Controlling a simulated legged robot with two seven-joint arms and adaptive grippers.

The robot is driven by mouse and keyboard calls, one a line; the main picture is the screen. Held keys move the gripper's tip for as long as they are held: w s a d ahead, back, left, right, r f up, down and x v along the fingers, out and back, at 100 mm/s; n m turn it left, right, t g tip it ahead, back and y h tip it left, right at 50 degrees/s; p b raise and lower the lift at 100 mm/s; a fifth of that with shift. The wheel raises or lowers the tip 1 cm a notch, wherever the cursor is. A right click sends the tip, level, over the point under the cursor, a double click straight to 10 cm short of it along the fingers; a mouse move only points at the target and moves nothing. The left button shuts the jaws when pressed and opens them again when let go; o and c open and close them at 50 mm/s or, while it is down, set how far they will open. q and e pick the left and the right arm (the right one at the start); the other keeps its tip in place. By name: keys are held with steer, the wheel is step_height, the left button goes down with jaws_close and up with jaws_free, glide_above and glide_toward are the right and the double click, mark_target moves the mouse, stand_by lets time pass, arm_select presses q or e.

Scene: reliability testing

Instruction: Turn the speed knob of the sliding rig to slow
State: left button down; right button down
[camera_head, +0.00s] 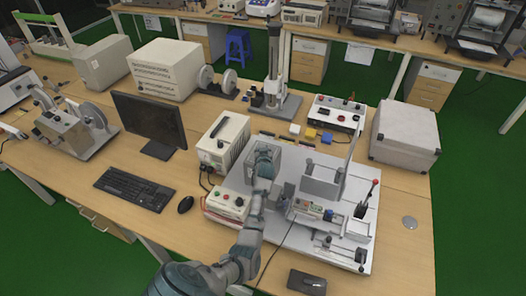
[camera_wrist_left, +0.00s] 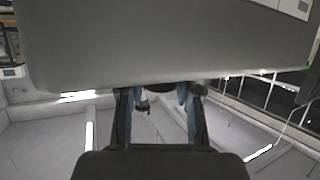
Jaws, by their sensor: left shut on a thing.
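The sliding rig (camera_head: 342,238) is a light grey plate with upright panels, levers and small controls, right of centre in the head view. My left gripper (camera_head: 265,157) reaches the rig's back left part, and the wrist hides its fingertips there. In the left wrist view a large grey housing (camera_wrist_left: 170,45) fills the upper part. My left gripper's two fingers (camera_wrist_left: 160,95) point at its lower edge, shut on a small dark part, apparently the speed knob (camera_wrist_left: 160,87). Most of that part is hidden, and its setting cannot be read. My right gripper is not in view.
A white box (camera_head: 222,143) and a low control box (camera_head: 228,203) with coloured buttons stand left of the rig. A button panel (camera_head: 337,112) and a grey case (camera_head: 405,135) are behind it. A monitor (camera_head: 150,120), keyboard (camera_head: 133,188) and mouse (camera_head: 186,204) lie further left.

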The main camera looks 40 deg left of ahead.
arm_select(q)
steer(key=shift+f, duration=0.15)
steer(key=c, duration=0.8)
jaws_free()
steer(key=shift+s+d, duration=0.1)
steer(key=v, duration=1.2)
